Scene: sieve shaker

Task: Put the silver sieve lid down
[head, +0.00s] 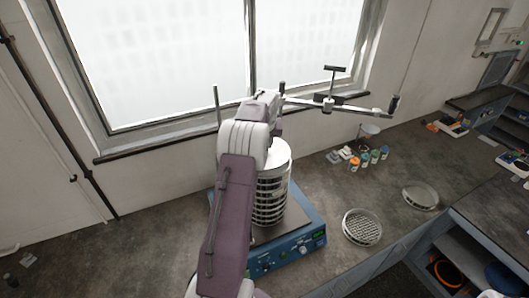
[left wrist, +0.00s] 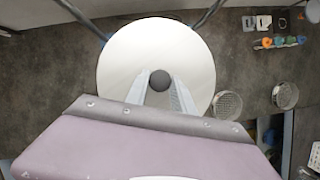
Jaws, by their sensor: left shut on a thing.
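The silver lid (left wrist: 155,48) is a pale round disc with a dark knob (left wrist: 159,79) at its centre in the left wrist view. My left gripper (left wrist: 160,88) is shut on that knob. In the head view, the stack of sieves (head: 270,200) stands on the blue shaker (head: 288,254), with a pale round top (head: 280,154) partly behind my left arm. The gripper itself is hidden by the arm there. I cannot tell whether the lid touches the stack. My right gripper is in neither view.
Two loose sieves lie on the bench to the right, a nearer one (head: 362,228) and a farther one (head: 420,196). Small coloured bottles (head: 365,160) stand behind them. An upright rod (head: 216,108) and a crossbar (head: 345,106) rise by the stack. Bare bench lies left of the shaker.

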